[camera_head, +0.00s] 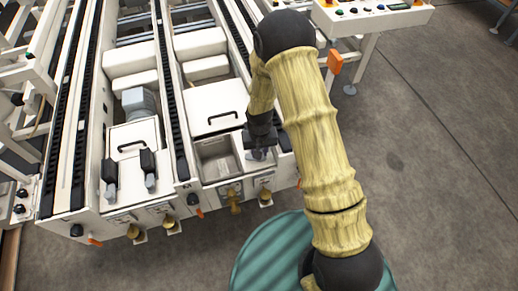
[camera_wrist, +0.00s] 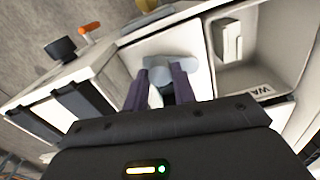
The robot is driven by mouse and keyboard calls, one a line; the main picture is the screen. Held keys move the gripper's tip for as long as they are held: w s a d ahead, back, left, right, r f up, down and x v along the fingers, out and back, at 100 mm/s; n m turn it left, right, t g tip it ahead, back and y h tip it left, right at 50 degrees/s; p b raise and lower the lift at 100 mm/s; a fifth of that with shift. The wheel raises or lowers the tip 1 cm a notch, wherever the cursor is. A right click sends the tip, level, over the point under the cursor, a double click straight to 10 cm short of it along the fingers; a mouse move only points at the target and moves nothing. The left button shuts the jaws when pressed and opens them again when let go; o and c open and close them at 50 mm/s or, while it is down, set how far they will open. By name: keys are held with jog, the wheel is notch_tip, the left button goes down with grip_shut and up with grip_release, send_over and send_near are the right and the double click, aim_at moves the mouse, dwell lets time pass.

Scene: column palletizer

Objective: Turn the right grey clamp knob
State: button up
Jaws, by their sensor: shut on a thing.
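The grey clamp knob (camera_wrist: 178,66) shows in the wrist view as a pale grey, rounded-ended bar on a white panel. The two dark fingers of my gripper (camera_wrist: 163,80) are closed on it, one on each side, and hide its lower part. In the head view my gripper (camera_head: 259,150) reaches down to the front right of the white machine, beside the open bin. The knob there is mostly hidden by the fingers. Its turn angle cannot be told.
An open grey bin (camera_head: 216,158) lies left of my gripper, also seen in the wrist view (camera_wrist: 262,60). A white lid with a black handle (camera_head: 212,117) is behind it. Brass knobs (camera_head: 235,200) and orange levers line the front edge. Open floor (camera_head: 420,150) lies right.

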jog(key=m+p, duration=0.1)
jog(key=m, duration=0.2)
jog(key=shift+r+m+p, duration=0.2)
jog(key=shift+m+p, duration=0.15)
jog(key=shift+m, duration=0.05)
jog(key=m+p, duration=0.2)
jog(key=m, duration=0.1)
jog(key=shift+m, duration=0.3)
jog(key=m+p, duration=0.1)
jog(key=m, duration=0.2)
jog(key=shift+m+p, duration=0.3)
jog(key=shift+p, duration=0.05)
jog(key=shift+f+m+p, duration=0.1)
jog(key=shift+m+p, duration=0.5)
jog(key=shift+m, duration=0.8)
jog(key=o, duration=1)
notch_tip(320, 180, up, 17)
jog(key=p, duration=0.3)
